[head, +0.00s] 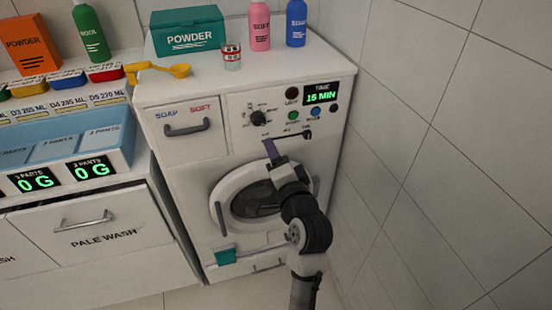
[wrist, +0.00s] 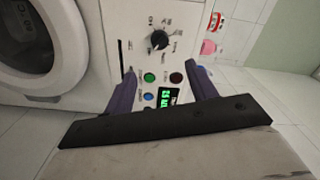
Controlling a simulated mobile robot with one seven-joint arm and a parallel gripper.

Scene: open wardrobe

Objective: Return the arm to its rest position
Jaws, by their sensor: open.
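My arm reaches up in front of the white washing machine (head: 180,95). My gripper (head: 270,148) is near the machine's control panel, above the round door (head: 228,180). In the wrist view the two purple fingers of my gripper (wrist: 162,88) stand wide apart, with nothing held between them. Past them the panel shows a dark knob (wrist: 159,40), a green button (wrist: 149,77), a blue button (wrist: 149,97) and a lit green display (wrist: 168,98). I cannot tell whether a finger touches the panel.
On the machine top stand a teal powder box (head: 188,32), a pink bottle (head: 259,27), a blue bottle (head: 296,24), a small cup (head: 232,57) and a yellow scoop (head: 160,69). A tiled wall (head: 450,130) is close on the right. A drawer cabinet (head: 100,232) stands left.

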